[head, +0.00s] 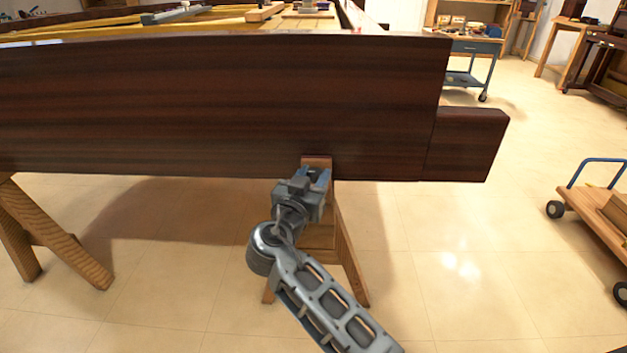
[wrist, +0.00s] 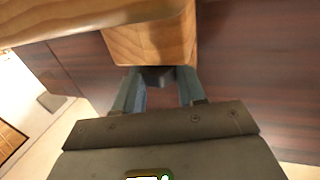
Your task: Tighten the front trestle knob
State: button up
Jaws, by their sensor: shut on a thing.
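The front trestle (head: 318,236) is a wooden stand under the dark piano case, and its top shows just above my gripper in the head view. My gripper (head: 318,179) is at the trestle's upper part, below the case edge. In the wrist view, the two blue-grey fingers (wrist: 159,80) are shut on a small dark knob (wrist: 158,75) against a light wooden block of the trestle (wrist: 150,42). Most of the knob is hidden between the fingers, and in the head view my gripper covers it.
The dark reddish-brown piano case (head: 220,105) spans the view above my gripper. Another wooden trestle (head: 50,235) stands at the left. A flat cart (head: 597,222) with a blue handle is at the right. The tiled floor between is clear.

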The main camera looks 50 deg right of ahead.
jog(key=o, duration=1)
jog(key=v, duration=0.7)
jog(key=shift+s+a+p, duration=0.15)
jog(key=shift+a+p, duration=0.2)
jog(key=shift+a, duration=0.05)
jog(key=shift+a, duration=0.1)
